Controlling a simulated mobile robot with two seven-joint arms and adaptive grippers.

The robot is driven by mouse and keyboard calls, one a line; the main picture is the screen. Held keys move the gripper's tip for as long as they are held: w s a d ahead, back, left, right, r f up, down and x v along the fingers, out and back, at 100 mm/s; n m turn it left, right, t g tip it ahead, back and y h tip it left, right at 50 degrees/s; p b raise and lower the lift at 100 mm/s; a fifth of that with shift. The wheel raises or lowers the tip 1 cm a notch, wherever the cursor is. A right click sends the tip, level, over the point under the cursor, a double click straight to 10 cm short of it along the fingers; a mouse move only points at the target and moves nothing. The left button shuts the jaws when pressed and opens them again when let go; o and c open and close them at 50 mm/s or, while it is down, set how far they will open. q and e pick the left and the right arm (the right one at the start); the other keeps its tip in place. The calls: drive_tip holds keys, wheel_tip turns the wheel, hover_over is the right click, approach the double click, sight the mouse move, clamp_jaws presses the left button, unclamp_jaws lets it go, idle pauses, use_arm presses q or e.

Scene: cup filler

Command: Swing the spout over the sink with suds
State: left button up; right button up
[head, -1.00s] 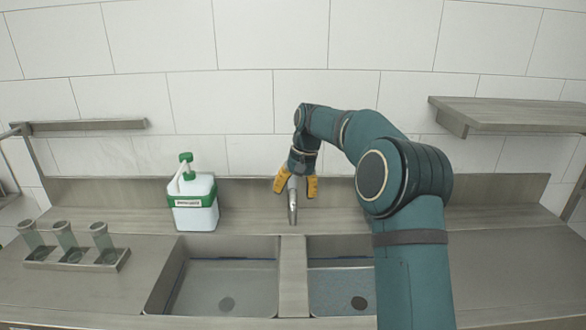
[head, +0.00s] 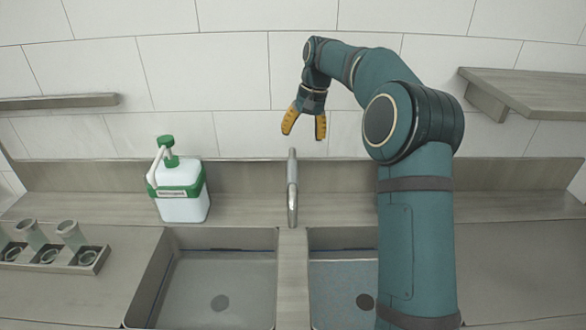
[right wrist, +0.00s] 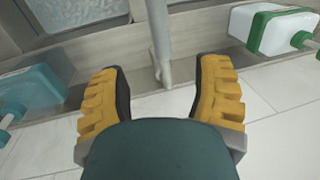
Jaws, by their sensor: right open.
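The silver spout (head: 292,190) rises behind the double sink and points forward over the divider between the basins. The right basin (head: 336,275) has a pale speckled surface, which looks like suds. The left basin (head: 222,275) looks plain grey. My right gripper (head: 304,134) is open and empty, above and slightly behind the spout, apart from it in the head view. In the right wrist view the spout (right wrist: 160,40) lies beyond the gap between the open yellow fingers (right wrist: 158,68). My right arm hides part of the right basin. My left gripper is not in view.
A white and green pump bottle (head: 181,195) stands left of the spout. A rack of glasses (head: 55,258) is at the far left. A shelf (head: 530,95) juts from the wall at the right. A teal container (right wrist: 32,90) shows in the right wrist view.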

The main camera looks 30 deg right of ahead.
sight(294, 170)
drive_tip(key=f, duration=0.4)
drive_tip(key=a+f+b, duration=0.1)
drive_tip(key=f, duration=0.3)
drive_tip(key=w+a+f, duration=0.1)
drive_tip(key=f, duration=0.4)
drive_tip(key=shift+w+a, duration=0.1)
drive_tip(key=shift+a, duration=0.05)
clamp_jaws()
